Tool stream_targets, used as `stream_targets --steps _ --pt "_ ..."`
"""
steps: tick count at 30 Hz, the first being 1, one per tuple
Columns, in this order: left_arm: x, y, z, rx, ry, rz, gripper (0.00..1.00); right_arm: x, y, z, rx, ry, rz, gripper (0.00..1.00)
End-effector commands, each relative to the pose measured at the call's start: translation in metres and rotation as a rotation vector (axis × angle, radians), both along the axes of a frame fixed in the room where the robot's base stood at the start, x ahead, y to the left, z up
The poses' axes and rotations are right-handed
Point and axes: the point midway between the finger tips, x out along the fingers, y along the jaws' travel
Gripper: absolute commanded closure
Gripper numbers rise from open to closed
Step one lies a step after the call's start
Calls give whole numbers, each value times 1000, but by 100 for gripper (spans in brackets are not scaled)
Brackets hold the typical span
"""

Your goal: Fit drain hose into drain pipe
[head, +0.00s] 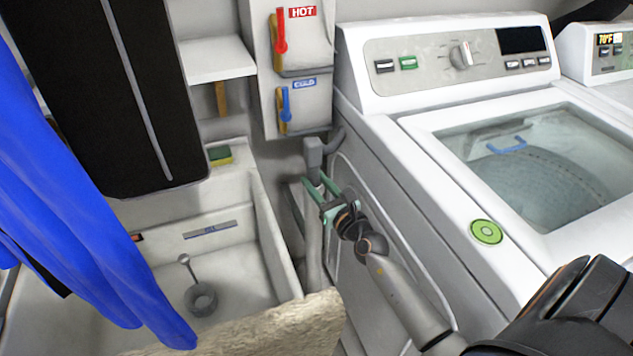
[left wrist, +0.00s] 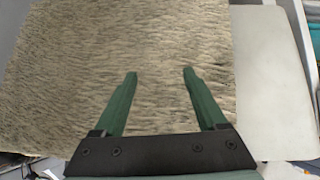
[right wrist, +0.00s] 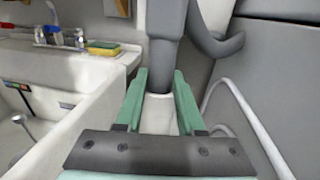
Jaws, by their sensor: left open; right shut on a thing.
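The grey drain hose (head: 313,153) bends over beside the washer and points down. It fills the top middle of the right wrist view (right wrist: 166,60). The pale drain pipe (head: 313,245) stands upright below it, between the sink and the washer; its upper part shows between my fingers (right wrist: 158,115). My right gripper (head: 322,198) is shut on the hose near its lower end. The hose end lines up with the pipe top, but I cannot tell whether it is inside. My left gripper (left wrist: 160,75) is open and empty, seen only in the left wrist view.
The washer (head: 385,150) stands close on the right. The sink (head: 265,225) is on the left, with a sponge (head: 220,154) at its back. Hot and cold valves (head: 284,70) are above. A beige textured surface (head: 260,330) lies in front, facing my left gripper. Blue cloth (head: 70,200) hangs left.

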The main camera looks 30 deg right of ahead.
Motion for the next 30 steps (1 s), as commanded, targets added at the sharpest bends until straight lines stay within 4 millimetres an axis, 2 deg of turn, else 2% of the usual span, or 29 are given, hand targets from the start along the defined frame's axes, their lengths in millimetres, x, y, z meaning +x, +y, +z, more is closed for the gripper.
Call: stream_targets --steps 5,6,15,30 --pt "0 0 -4 0 -2 0 26 0 0 -6 -1 0 0 100" --pt "0 0 -4 1 -2 -1 26 0 0 -6 -1 1 0 62" --pt "-5 0 -6 1 9 -1 26 0 2 -8 1 7 4 28" --pt "-5 1 -6 1 8 1 26 -1 3 -12 2 15 9 28"
